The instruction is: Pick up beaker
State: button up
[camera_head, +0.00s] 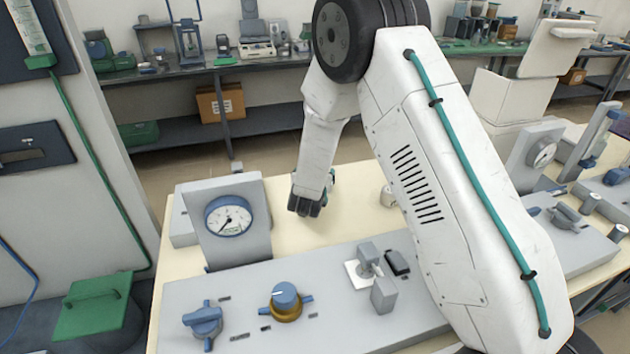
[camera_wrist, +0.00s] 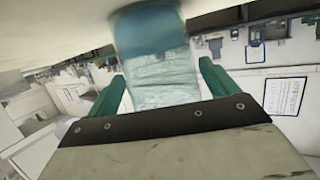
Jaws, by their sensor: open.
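A clear beaker (camera_wrist: 160,80) with blue contents (camera_wrist: 148,28) shows in the wrist view, where the picture looks upside down. It stands between the two green fingers of my gripper (camera_wrist: 163,85), with a visible gap on the right and a narrower one on the left. My gripper is open; I see no finger pressed on the glass. In the head view my gripper (camera_head: 314,203) is low over the cream table (camera_head: 350,220), behind the grey control panel. I cannot make out the beaker there.
The grey panel (camera_head: 240,300) with blue knobs and a small upright part (camera_head: 383,290) lies in front of my gripper. A dial gauge (camera_head: 228,215) stands to its left. Shelves with equipment line the back.

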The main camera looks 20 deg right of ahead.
jog(key=c, duration=1.3)
notch_tip(320, 180, up, 18)
jog(key=shift+r, duration=0.1)
